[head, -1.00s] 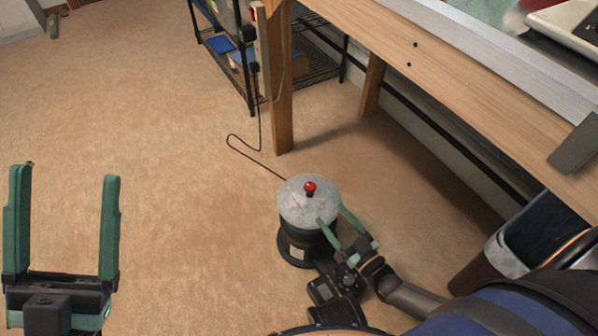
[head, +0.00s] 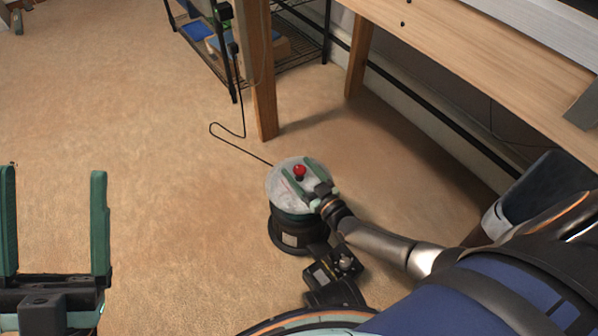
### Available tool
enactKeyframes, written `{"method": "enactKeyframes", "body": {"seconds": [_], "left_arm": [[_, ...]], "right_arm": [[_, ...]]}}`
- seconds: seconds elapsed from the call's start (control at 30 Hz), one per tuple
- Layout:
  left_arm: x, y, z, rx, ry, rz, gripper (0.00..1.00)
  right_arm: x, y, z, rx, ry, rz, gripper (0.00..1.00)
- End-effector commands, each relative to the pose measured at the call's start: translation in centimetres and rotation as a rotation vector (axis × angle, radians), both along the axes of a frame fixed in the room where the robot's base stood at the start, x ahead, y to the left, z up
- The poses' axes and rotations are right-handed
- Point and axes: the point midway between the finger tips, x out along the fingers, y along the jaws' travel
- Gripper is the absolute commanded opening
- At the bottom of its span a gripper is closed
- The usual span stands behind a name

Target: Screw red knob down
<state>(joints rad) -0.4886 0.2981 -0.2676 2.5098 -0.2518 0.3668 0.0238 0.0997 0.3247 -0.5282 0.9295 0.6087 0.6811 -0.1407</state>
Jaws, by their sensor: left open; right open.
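The red knob (head: 299,170) stands on a short dark stem on the pale round top (head: 284,192) of a black cylindrical machine (head: 291,229) on the floor. My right gripper (head: 297,172) is open over the pale top, with its green fingers reaching up to the knob, one on each side. I cannot tell whether the fingers touch the knob. My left gripper (head: 55,220) is open and empty at the far left, well away from the machine.
A wooden workbench (head: 480,45) runs along the upper right, with its leg (head: 263,90) behind the machine. A wire shelf (head: 290,55) holds blue items. A black cable (head: 228,132) lies on the carpet. A dark bin (head: 535,195) stands at right. Carpet at left is clear.

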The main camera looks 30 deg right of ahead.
Motion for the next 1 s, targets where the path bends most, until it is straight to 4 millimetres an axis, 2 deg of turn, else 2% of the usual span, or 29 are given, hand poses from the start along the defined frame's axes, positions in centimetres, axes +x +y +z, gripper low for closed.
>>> {"method": "enactKeyframes", "body": {"seconds": [0.33,0.37,1.0], "left_arm": [[0.01,-0.02,-0.20,0.001,0.002,0.000,0.84],[0.01,-0.02,-0.20,0.001,0.002,0.000,0.84],[0.02,0.05,-0.26,0.008,0.002,0.001,0.84]], "right_arm": [[0.48,0.06,0.03,0.000,0.000,0.000,0.74],[0.48,0.06,0.03,0.000,0.000,0.000,0.72],[0.44,0.06,0.02,0.000,0.000,0.000,0.00]]}}
